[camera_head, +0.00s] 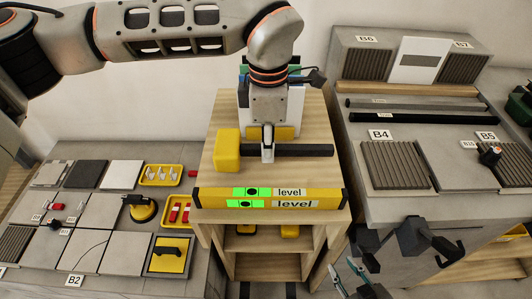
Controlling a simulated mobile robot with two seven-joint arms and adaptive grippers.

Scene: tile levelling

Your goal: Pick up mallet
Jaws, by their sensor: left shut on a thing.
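The mallet has a yellow block head (227,148) and a black handle (305,150). It lies level across the wooden stand in the middle of the head view, head to the left. My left gripper (267,152) comes down from above and is shut on the mallet's handle close to the head. I cannot tell whether the mallet touches the stand top or is slightly above it. My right gripper (392,238) is at the lower right, dark, with its fingers apart and nothing visible between them, well away from the mallet.
A yellow level (310,193) lies along the front edge of the wooden stand (215,185). To the left, a grey bench (120,286) holds tiles, yellow trays (160,175) and a suction cup (142,208). To the right, a grey bench (440,208) holds ribbed tiles (395,165) and dark bars (420,117).

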